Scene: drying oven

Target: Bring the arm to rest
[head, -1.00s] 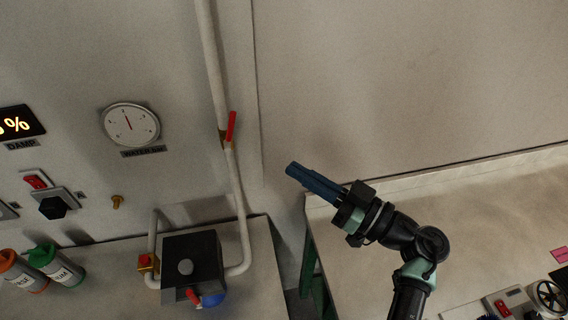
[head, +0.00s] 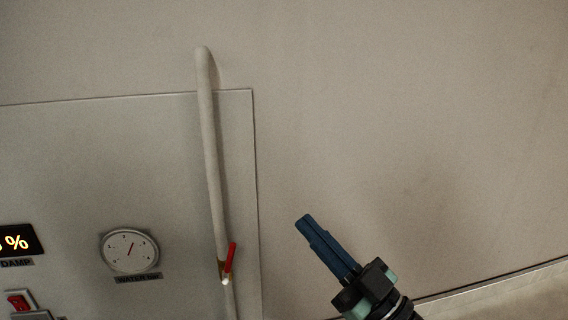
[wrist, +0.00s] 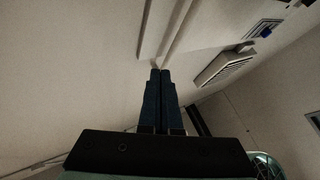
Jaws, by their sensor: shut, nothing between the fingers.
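My gripper (head: 306,222) shows at the lower middle of the head view, with its blue fingers together and pointing up and to the left. It holds nothing and is in front of the bare wall, apart from the pipe. In the wrist view the two blue fingers (wrist: 160,72) lie side by side, closed and empty. Only the gripper and the wrist just behind it show in the head view; the rest of my arm is below the frame.
A white pipe (head: 210,150) with a red valve lever (head: 230,258) runs down the panel (head: 120,180) at left. A round water gauge (head: 130,251), a lit display (head: 17,241) and a red switch (head: 18,301) are further left. Wall space right of the gripper is clear.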

